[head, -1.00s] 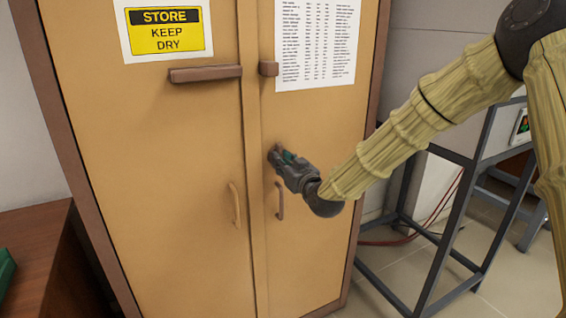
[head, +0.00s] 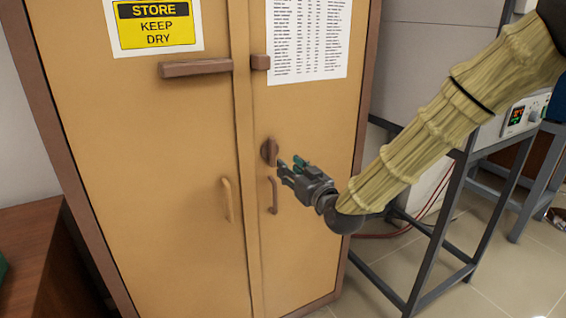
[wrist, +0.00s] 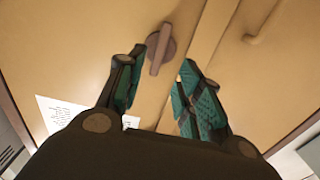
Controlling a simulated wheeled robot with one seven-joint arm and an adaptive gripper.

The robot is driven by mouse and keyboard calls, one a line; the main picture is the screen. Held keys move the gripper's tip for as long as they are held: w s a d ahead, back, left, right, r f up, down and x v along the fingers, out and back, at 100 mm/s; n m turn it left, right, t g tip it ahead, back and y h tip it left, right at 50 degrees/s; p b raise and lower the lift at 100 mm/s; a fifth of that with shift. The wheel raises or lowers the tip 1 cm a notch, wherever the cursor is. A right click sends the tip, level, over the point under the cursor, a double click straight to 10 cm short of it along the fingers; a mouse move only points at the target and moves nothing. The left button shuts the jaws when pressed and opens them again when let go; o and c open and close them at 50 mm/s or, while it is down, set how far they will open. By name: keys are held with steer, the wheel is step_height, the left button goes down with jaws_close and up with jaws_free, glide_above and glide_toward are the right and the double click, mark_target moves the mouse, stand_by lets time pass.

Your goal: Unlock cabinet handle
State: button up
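The tan cabinet (head: 170,130) has two closed doors. A brown knob (head: 269,152) sits on the right door, above that door's dark pull handle (head: 273,195). The left door has a tan pull handle (head: 227,199). A brown bar latch (head: 196,67) lies horizontally on the left door, with a small block (head: 260,62) across the seam. My gripper (head: 288,168) is open and empty, just off the door, right of and slightly below the knob. In the wrist view the knob (wrist: 160,50) shows ahead of the spread fingers (wrist: 158,80), clear of them.
A yellow "STORE KEEP DRY" sign (head: 155,25) and a printed list (head: 308,40) are on the doors. A grey metal frame stand (head: 450,220) is right of the cabinet, beneath my arm. A brown wooden surface (head: 40,260) is at the left.

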steer(key=shift+v, duration=1.45)
steer(key=s+d+f+m+g+h+p, duration=0.1)
steer(key=s+d+f+g+p, duration=0.3)
steer(key=f, duration=0.6)
steer(key=s+f+m+g+h, duration=0.1)
steer(key=s+f+h, duration=0.1)
steer(key=s+f, duration=0.6)
steer(key=s+d+f+m+g+h+p, duration=0.1)
steer(key=s+d+f+g+p, duration=0.2)
steer(key=f, duration=0.8)
steer(key=s+d+f+g+h+p, duration=0.1)
steer(key=s+d+f+g, duration=0.1)
steer(key=s, duration=0.8)
steer(key=s+d+f+m+g+h+p, duration=0.1)
steer(key=s+d+f+g, duration=0.2)
steer(key=s+f, duration=0.3)
steer(key=s+d+f+m+g+h+p, duration=0.1)
steer(key=s+d+f+g, duration=0.2)
steer(key=s, duration=1.2)
steer(key=shift+d+f+h, duration=0.4)
steer(key=shift+d+f, duration=0.3)
steer(key=shift+f, duration=0.25)
steer(key=shift+s, duration=0.1)
